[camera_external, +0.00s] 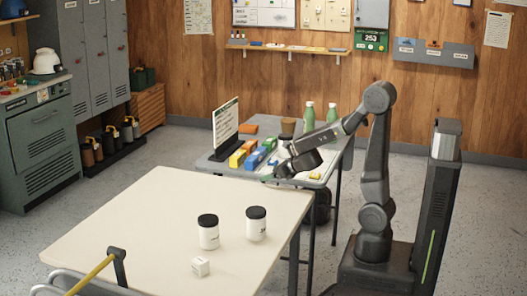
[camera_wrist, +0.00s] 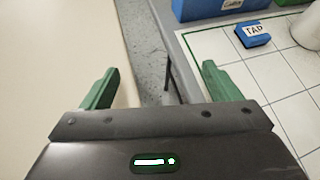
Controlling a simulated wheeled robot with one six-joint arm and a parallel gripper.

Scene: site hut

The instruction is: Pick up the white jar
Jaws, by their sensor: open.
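Two white jars with black lids stand upright on the cream table (camera_external: 130,220). One white jar (camera_external: 209,234) is on the left, and the other white jar (camera_external: 256,226) is a little to its right and farther back. My gripper (camera_external: 268,179) is in the air near the gap between the cream table and the grey table behind it, away from both jars. In the wrist view my gripper (camera_wrist: 158,88) shows two green fingers spread wide with nothing between them. Neither jar shows in the wrist view.
The grey table (camera_external: 205,163) holds coloured boxes, a standing sign (camera_external: 226,127) and green bottles (camera_external: 308,116). A blue block marked TAP (camera_wrist: 253,34) lies on a white grid. The cream table's left side is clear.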

